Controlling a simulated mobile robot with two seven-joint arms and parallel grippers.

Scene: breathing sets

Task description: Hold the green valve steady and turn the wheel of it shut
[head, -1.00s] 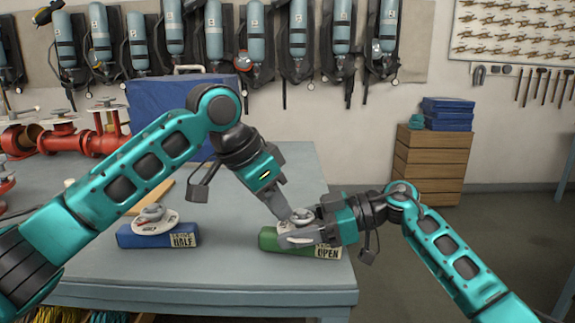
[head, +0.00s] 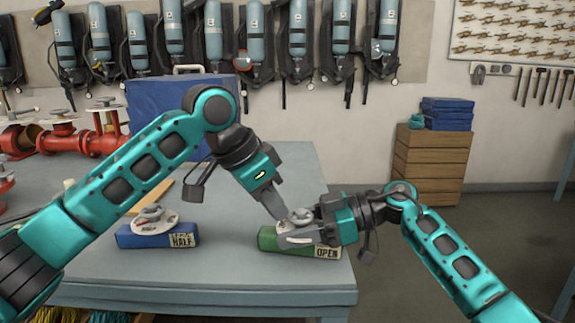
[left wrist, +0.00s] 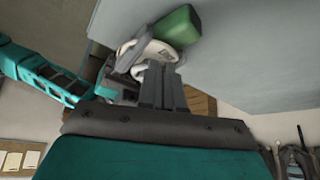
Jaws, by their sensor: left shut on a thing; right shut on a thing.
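The green valve (head: 268,240) is a green block at the table's front right, with a label reading OPEN. On top are a white disc and a grey wheel (head: 301,214). My left gripper (head: 281,213) comes down from the upper left, shut at the wheel; its narrow closed fingers (left wrist: 163,88) reach the white disc (left wrist: 160,56) in the left wrist view, where the green block (left wrist: 180,25) shows beyond. My right gripper (head: 298,237) comes from the right, its fingers shut on the valve and lying across it below the wheel. The exact finger contacts are partly hidden.
A blue valve (head: 143,238) labelled HALF stands on the table (head: 220,265) to the left. A blue case (head: 160,105) and red pipe fittings (head: 90,143) are farther back. The table between the two valves is clear. Wooden drawers (head: 430,165) stand behind at right.

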